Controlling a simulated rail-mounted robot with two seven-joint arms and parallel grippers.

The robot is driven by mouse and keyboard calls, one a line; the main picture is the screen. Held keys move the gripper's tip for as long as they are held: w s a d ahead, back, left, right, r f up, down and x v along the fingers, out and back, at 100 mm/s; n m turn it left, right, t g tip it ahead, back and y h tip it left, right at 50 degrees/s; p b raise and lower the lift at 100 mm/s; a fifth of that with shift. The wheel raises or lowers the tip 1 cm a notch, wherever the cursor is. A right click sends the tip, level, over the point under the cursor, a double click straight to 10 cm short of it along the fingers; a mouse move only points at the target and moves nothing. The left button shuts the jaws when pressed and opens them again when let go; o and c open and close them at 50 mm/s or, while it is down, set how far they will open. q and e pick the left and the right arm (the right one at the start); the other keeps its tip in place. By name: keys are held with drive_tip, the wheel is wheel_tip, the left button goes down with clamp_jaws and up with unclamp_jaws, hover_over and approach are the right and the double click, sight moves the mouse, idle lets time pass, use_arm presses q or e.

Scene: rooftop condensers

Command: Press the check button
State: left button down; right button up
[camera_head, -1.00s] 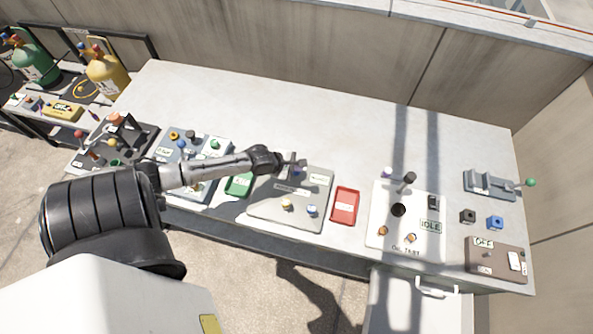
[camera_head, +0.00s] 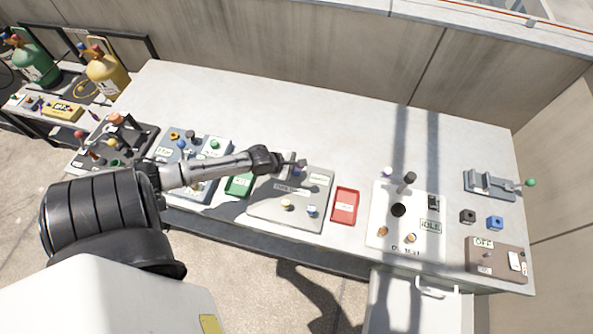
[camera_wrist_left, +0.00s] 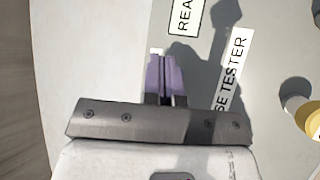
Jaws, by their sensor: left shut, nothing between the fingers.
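My left gripper (camera_head: 300,163) is over the upper part of a grey tester panel (camera_head: 262,212) on the bench. In the left wrist view its purple-looking fingers (camera_wrist_left: 165,72) are shut with nothing between them. A small white piece (camera_wrist_left: 157,50) shows just past the fingertips; I cannot tell whether they touch it. The panel carries a yellow-cream knob (camera_head: 287,205) and a blue knob (camera_head: 312,210) near its front edge. The left wrist view shows a label ending in "SE TESTER" (camera_wrist_left: 233,70) beside the fingers. No label legible here marks the check button.
A green tray (camera_head: 239,185) and a red tray (camera_head: 345,206) flank the panel. A white panel reading IDLE (camera_head: 380,232) and a brown OFF panel (camera_head: 478,265) stand to the right. Other panels with knobs lie left. The rear of the bench (camera_head: 330,120) is clear.

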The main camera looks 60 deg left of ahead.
idle(0.4)
use_arm(q)
drive_tip(key=shift+f, duration=0.25)
drive_tip(key=shift+f, duration=0.1)
idle(0.4)
drive_tip(key=shift+f, duration=0.7)
idle(0.5)
drive_tip(key=shift+r, duration=0.1)
drive_tip(key=shift+r+p, duration=1)
drive_tip(key=shift+p, duration=0.35)
